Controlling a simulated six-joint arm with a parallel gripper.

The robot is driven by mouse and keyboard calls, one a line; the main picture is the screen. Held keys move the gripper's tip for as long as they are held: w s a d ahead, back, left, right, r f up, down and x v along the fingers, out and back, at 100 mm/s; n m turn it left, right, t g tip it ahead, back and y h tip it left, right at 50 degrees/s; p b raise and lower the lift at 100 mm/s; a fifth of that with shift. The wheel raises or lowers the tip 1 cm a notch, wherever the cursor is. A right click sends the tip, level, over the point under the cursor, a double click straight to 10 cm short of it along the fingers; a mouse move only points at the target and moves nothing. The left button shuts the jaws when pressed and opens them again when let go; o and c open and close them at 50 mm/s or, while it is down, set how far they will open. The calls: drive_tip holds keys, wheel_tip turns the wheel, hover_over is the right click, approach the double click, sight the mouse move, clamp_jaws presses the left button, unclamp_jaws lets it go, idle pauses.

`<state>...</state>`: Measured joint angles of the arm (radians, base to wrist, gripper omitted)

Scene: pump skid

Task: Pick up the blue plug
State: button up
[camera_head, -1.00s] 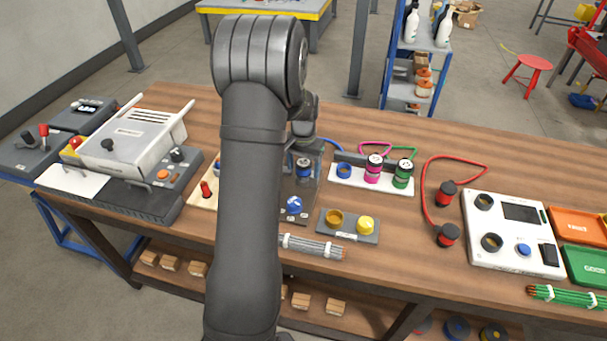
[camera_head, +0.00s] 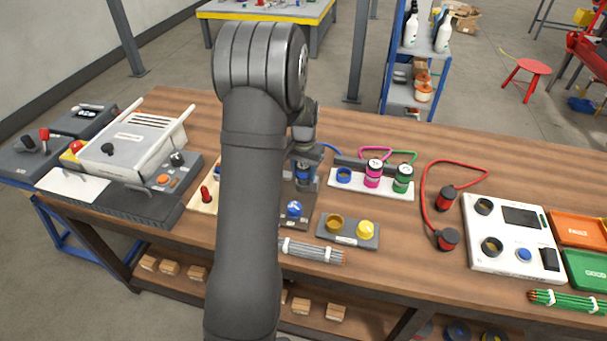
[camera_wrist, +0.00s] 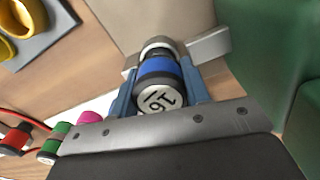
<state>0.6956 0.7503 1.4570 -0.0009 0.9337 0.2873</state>
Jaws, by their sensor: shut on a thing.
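The blue plug (camera_wrist: 160,82) is a dark cylinder with a blue band and a white end cap with black digits. In the wrist view it sits between the two blue-grey fingers of my gripper (camera_wrist: 160,90), which is shut on it. Its far end is at a pale ring on a fixture, and I cannot tell whether it is still seated there. In the head view the plug (camera_head: 303,181) is small, just right of my forearm and partly covered by my gripper (camera_head: 304,168).
A white rack (camera_head: 385,187) with a blue ring, a pink plug and a green plug stands to the right. A grey block (camera_head: 348,236) with a yellow ring and button is in front. Grey cables (camera_head: 312,251) lie nearby. Red-black plugs (camera_head: 446,198) on a red cord lie farther right.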

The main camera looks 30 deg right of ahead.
sight(304, 165)
wheel_tip(304, 165, up, 3)
drive_tip(key=s+d+r, duration=0.4)
drive_tip(key=s+r, duration=0.3)
drive_tip(key=s, duration=0.4)
drive_tip(key=shift+s+a+f, duration=0.75)
drive_tip(key=shift+s+f, duration=0.3)
drive_tip(key=shift+f, duration=0.15)
drive_tip(key=shift+s+a+f, duration=0.7)
drive_tip(key=shift+s+f, duration=0.35)
drive_tip(key=shift+f, duration=0.2)
drive_tip(key=shift+s+a+f, duration=0.75)
drive_tip(key=shift+s+f, duration=0.3)
drive_tip(key=shift+f, duration=0.15)
drive_tip(key=shift+f, duration=1.75)
